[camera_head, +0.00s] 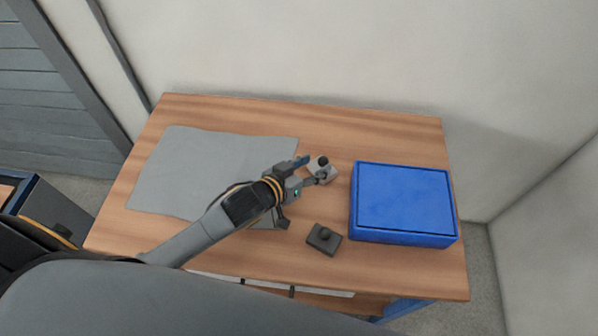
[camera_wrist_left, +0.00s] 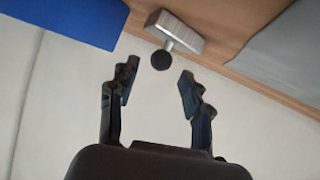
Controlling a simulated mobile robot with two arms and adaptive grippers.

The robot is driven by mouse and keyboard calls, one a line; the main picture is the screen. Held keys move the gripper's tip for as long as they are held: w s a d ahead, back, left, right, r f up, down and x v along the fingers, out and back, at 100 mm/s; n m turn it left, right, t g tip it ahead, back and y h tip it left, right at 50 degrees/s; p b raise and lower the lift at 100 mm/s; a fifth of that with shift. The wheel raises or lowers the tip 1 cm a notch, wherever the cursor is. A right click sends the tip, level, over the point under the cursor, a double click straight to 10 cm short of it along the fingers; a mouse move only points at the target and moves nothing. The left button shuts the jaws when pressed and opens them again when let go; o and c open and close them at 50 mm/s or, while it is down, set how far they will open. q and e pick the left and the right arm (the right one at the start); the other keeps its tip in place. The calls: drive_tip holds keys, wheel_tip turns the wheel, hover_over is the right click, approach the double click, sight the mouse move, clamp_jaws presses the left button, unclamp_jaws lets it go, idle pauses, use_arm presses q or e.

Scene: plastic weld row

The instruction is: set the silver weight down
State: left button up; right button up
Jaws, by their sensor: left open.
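The silver weight (camera_head: 324,175) is a small block with a black round knob. It sits on the wooden table between the grey mat and the blue box, and it shows at the top of the left wrist view (camera_wrist_left: 181,35). My left gripper (camera_head: 312,171) is right beside it in the head view. In the left wrist view the gripper's fingers (camera_wrist_left: 157,84) are spread apart, with the knob just beyond the tips and nothing between them. My right gripper is not in view.
The closed blue box (camera_head: 404,200) stands at the right. The grey mat (camera_head: 190,165) lies flat on the left of the wooden table (camera_head: 390,128). A wall is behind.

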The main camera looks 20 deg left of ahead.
use_arm(q)
drive_tip(key=v, duration=0.4)
drive_tip(key=shift+s+a+r, duration=0.15)
drive_tip(key=shift+s+a, duration=0.05)
drive_tip(key=shift+s, duration=0.15)
drive_tip(key=shift+s+a+r, duration=0.2)
drive_tip(key=shift+s+r, duration=0.15)
drive_tip(key=shift+s, duration=0.15)
drive_tip(key=shift+f, duration=0.1)
